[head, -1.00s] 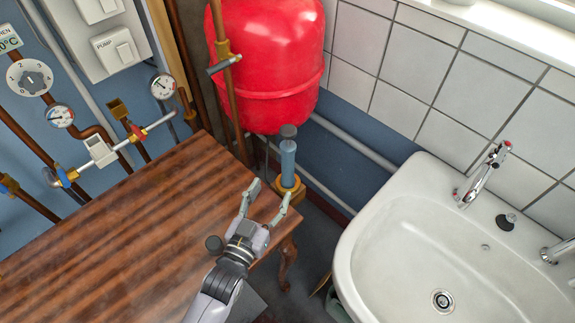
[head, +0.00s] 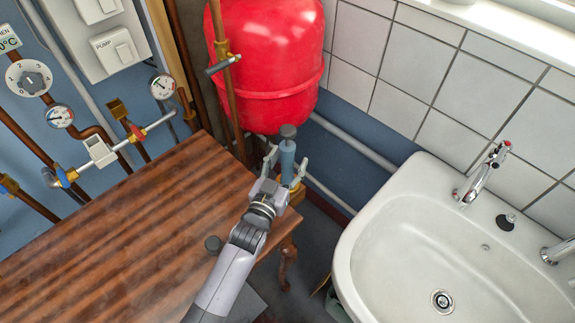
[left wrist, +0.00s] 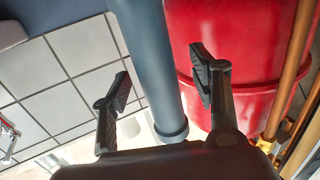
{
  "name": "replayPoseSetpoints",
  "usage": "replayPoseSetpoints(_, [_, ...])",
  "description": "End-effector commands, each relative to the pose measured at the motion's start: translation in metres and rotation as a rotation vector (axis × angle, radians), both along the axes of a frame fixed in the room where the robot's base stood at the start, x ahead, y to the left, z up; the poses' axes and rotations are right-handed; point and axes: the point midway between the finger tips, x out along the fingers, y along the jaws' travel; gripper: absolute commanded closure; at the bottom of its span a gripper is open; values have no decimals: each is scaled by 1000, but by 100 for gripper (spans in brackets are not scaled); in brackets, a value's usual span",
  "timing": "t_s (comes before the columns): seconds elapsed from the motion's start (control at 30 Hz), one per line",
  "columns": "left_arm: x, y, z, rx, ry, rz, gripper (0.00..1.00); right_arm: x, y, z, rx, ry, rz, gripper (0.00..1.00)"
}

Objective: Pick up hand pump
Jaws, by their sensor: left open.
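The hand pump (head: 287,153) is an upright blue-grey cylinder with a dark knob on top and a brass-coloured base. My left gripper (head: 286,165) is open, with one finger on each side of the pump's body. In the left wrist view the pump's barrel (left wrist: 148,65) passes between the two open fingers of my left gripper (left wrist: 161,85), with visible gaps on both sides. The gripper partly hides the pump's lower part in the head view. My right gripper is not in view.
The red tank (head: 265,65) is close behind the pump. A white sink (head: 375,235) is at the right. Pipes and gauges line the left wall.

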Motion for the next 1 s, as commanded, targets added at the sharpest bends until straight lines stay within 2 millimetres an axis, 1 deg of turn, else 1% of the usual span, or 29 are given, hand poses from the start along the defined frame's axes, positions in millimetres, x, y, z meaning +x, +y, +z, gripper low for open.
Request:
replayPoseSetpoints(0.07, [0, 0, 0, 0, 0, 0, 44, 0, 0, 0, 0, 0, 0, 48])
replayPoseSetpoints(0.9, [-1, 0, 0, 1, 0, 0, 100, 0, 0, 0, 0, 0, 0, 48])
replayPoseSetpoints(1.0, [0, 0, 1, 0, -3, 0, 100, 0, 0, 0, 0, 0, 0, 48])
